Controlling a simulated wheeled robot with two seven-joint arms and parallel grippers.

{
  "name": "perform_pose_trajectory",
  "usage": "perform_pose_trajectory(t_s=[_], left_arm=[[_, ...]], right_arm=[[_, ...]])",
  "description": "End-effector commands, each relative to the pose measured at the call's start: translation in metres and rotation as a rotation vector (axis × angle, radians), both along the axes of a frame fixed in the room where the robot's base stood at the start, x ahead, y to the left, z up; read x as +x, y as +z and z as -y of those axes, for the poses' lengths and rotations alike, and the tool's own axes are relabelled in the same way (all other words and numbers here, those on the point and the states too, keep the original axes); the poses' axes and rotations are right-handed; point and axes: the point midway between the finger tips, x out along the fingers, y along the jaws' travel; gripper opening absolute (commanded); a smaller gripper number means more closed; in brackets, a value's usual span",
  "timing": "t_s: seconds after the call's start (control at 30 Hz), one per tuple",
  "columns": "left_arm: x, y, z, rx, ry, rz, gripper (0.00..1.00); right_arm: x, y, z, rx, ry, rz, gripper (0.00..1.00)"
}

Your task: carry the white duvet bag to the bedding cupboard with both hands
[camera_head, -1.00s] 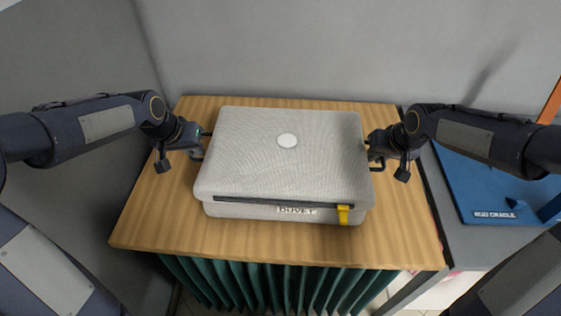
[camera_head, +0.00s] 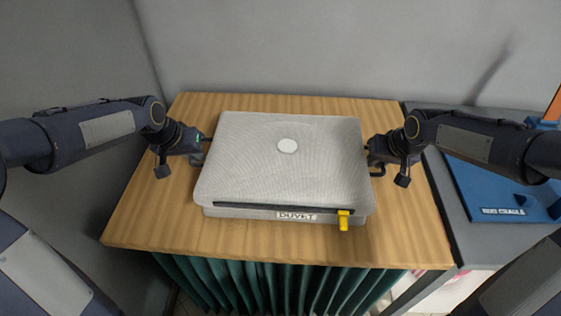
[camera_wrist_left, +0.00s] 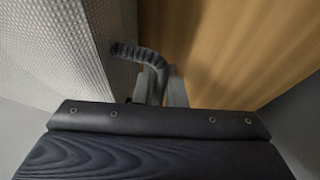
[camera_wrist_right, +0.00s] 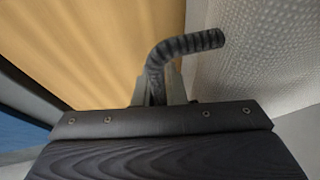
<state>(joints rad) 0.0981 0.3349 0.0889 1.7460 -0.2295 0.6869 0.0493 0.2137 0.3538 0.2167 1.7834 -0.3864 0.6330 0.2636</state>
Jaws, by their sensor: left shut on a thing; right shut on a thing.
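The white duvet bag (camera_head: 280,165) is a pale, boxy fabric bag with a round white spot on top, a dark front strip, a DUVET label and a yellow tag. It is level over the wooden table; I cannot tell whether it touches the top. My left gripper (camera_head: 205,145) is at its left side, shut on a dark strap handle (camera_wrist_left: 140,52). My right gripper (camera_head: 373,158) is at its right side, shut on the other dark handle (camera_wrist_right: 188,45). No bedding cupboard is recognisable in view.
The wooden table (camera_head: 150,215) has bare wood around the bag and a green pleated curtain (camera_head: 270,288) below its front edge. A grey wall (camera_head: 340,50) stands behind and a grey panel (camera_head: 70,60) at left. A blue tray (camera_head: 480,190) lies on a grey surface at right.

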Motion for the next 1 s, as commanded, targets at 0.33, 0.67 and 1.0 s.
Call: perform_pose_trajectory(t_s=[0.33,0.67,1.0], left_arm=[[0.0,-0.009,0.0,0.001,0.0,0.0,0.32],[-0.001,-0.005,-0.001,0.001,0.001,0.002,0.32],[-0.024,0.053,-0.014,0.001,0.002,0.006,0.32]], right_arm=[[0.0,-0.009,0.0,-0.001,0.0,0.0,0.33],[0.0,-0.009,0.0,0.0,0.0,0.0,0.33],[0.0,-0.009,0.0,0.0,0.0,0.0,0.33]])
